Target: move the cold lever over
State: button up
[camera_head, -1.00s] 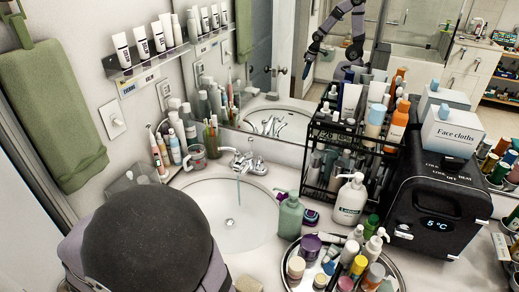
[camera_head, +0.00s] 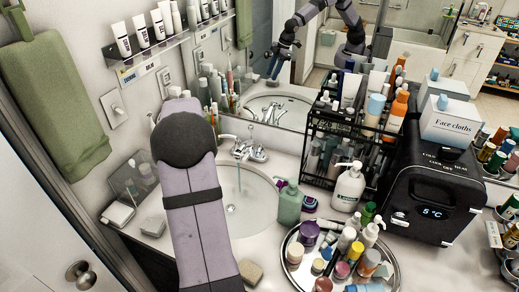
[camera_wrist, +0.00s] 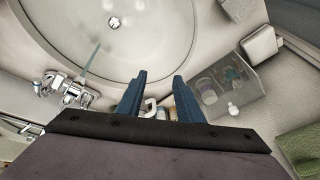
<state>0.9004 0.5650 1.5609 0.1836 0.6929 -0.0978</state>
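The chrome faucet (camera_head: 243,150) stands behind the sink, with a lever on each side of its spout and water running. The left lever (camera_head: 228,137) and the right lever (camera_head: 258,155) show no readable hot or cold marks. In the wrist view, the faucet (camera_wrist: 66,91) is left of my gripper (camera_wrist: 159,82), with its levers on either side of the spout. My gripper's blue fingers are apart, with nothing held between them. They are away from both levers. In the head view, my arm hides the gripper itself; the mirror shows its reflection.
The sink basin (camera_head: 250,205) lies in front of the faucet. A green pump bottle (camera_head: 289,203) and crowded tray (camera_head: 388,252) stand right of the sink.

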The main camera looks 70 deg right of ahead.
jog(key=s+d+m, duration=0.3)
jog(key=s+d, duration=0.5)
jog(key=d, duration=0.4)
jog(key=m+h, duration=0.2)
send_near(259, 151)
jog(key=f, duration=0.1)
jog(key=shift+d+p+x, duration=0.15)
jog(key=shift+p+x, duration=0.7)
jog(key=shift+x, duration=1)
jog(key=shift+d+p+x, duration=0.1)
jog(key=shift+p+x, duration=0.7)
jog(key=shift+x, duration=1)
jog(key=shift+w+r, duration=0.15)
jog(key=shift+w, duration=0.05)
jog(key=shift+c, duration=0.5)
grip_shut()
